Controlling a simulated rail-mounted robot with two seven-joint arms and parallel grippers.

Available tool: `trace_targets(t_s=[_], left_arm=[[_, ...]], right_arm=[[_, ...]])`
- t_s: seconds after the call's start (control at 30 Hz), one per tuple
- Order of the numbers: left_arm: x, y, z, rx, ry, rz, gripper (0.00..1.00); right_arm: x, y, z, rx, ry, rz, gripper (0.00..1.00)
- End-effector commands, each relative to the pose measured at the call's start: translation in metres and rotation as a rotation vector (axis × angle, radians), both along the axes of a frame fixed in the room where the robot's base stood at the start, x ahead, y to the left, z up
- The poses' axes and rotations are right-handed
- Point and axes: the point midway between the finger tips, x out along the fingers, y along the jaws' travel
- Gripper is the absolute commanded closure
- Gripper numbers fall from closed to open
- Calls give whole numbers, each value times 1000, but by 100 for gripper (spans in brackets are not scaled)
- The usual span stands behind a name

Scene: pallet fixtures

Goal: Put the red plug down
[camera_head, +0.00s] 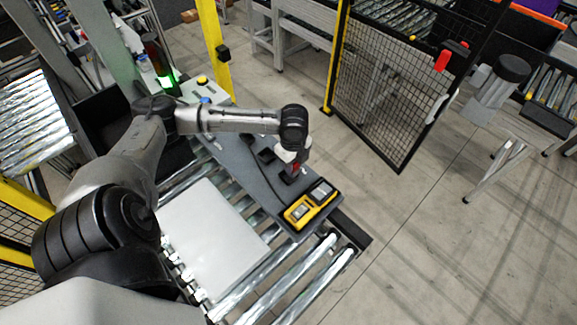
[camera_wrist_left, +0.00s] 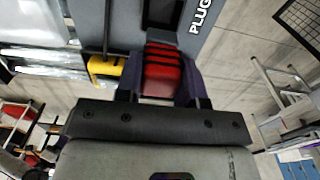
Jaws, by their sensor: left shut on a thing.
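My left gripper (camera_head: 292,172) reaches over the grey fixture board (camera_head: 225,148) and points down at it. It is shut on the red plug (camera_head: 296,167), of which only a small part shows beside the fingers. In the left wrist view the ribbed red plug (camera_wrist_left: 162,68) sits between the two dark fingers of my left gripper (camera_wrist_left: 160,84). Ahead of it is a dark rectangular recess (camera_wrist_left: 163,12) beside the word PLUG on the grey board. Whether the plug touches the board cannot be told. My right gripper is not in view.
A yellow device (camera_head: 298,211) with a grey-topped dark block (camera_head: 321,191) lies at the board's near end. Dark recesses (camera_head: 265,155) line the board. A pale flat panel (camera_head: 207,238) lies on rollers beside it. A black mesh fence (camera_head: 385,85) stands beyond open floor.

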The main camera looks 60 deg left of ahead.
Motion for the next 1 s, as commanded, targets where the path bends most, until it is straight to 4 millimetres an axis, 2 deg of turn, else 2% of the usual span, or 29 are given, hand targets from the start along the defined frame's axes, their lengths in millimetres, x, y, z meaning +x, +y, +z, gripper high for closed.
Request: trace_targets(t_s=[0.13, 0.37, 0.7, 1.0], left_arm=[[-5, 12, -7, 1, 1, 1, 89], [-6, 15, -14, -1, 0, 1, 89], [-7, 15, -49, 0, 1, 1, 89], [-6, 15, -51, 1, 0, 0, 89]], right_arm=[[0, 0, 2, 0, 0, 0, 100], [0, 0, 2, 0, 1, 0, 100], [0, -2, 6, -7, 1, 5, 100], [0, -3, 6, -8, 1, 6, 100]])
